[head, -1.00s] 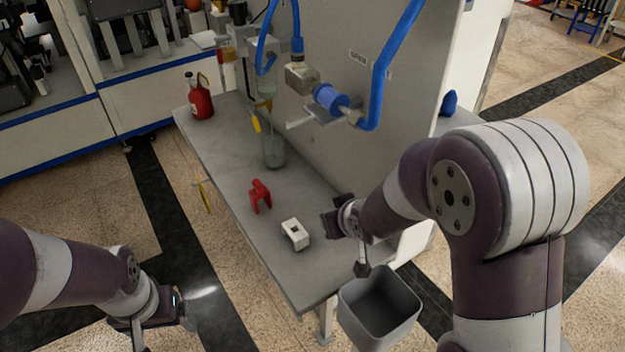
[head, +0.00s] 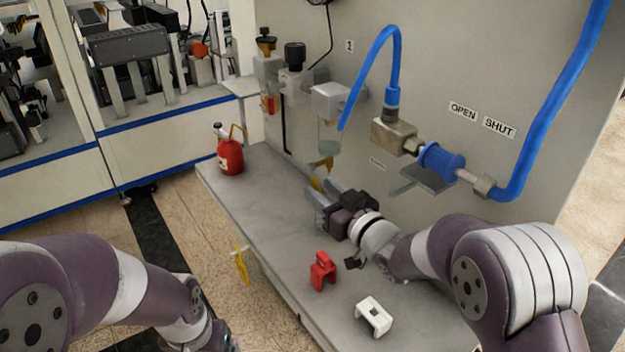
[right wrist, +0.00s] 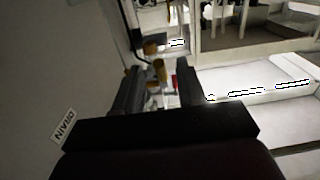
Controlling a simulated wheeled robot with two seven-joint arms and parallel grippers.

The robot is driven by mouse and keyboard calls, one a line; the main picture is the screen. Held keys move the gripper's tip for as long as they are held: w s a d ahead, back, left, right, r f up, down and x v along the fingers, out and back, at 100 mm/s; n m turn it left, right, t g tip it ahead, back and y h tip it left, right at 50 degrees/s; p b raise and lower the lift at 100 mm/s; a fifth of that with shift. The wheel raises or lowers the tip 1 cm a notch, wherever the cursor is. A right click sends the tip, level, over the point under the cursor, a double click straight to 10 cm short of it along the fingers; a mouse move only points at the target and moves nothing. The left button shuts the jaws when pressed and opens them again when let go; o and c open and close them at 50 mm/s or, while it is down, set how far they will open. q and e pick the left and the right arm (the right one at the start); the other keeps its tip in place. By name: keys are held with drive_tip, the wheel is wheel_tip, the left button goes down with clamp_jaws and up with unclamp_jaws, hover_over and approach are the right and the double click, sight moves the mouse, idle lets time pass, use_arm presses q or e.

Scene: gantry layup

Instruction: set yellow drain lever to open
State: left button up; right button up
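The yellow drain lever (head: 323,165) shows below the clear filter bowl (head: 328,133) on the grey panel in the head view. Its lower part is close to or behind my right gripper's fingers, so its exact angle is hard to tell. My right gripper (head: 322,196) is open, with its fingers pointing at the lever just below the bowl. In the right wrist view a yellow piece (right wrist: 160,70), probably the lever, shows between the two spread fingers; contact cannot be told. A DRAIN label (right wrist: 63,125) is at left there. My left gripper is cut off at the head view's bottom edge.
A red oil can (head: 229,156), a red clip-like part (head: 322,272) and a white block (head: 374,317) stand on the grey bench (head: 270,205). A blue hose (head: 560,105) and blue valve (head: 440,160) stick out above my right arm.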

sight(319, 189)
drive_tip(key=x, duration=0.3)
drive_tip(key=shift+w+a, duration=0.4)
drive_tip(key=shift+w, duration=0.2)
clamp_jaws()
drive_tip(key=t+y+b, duration=0.1)
drive_tip(key=t+b, duration=0.1)
drive_tip(key=b, duration=0.5)
drive_tip(key=w+a+t+y+b, duration=0.1)
drive_tip(key=b, duration=0.6)
drive_tip(key=shift+r+t+y, duration=0.1)
drive_tip(key=shift+t+y, duration=0.3)
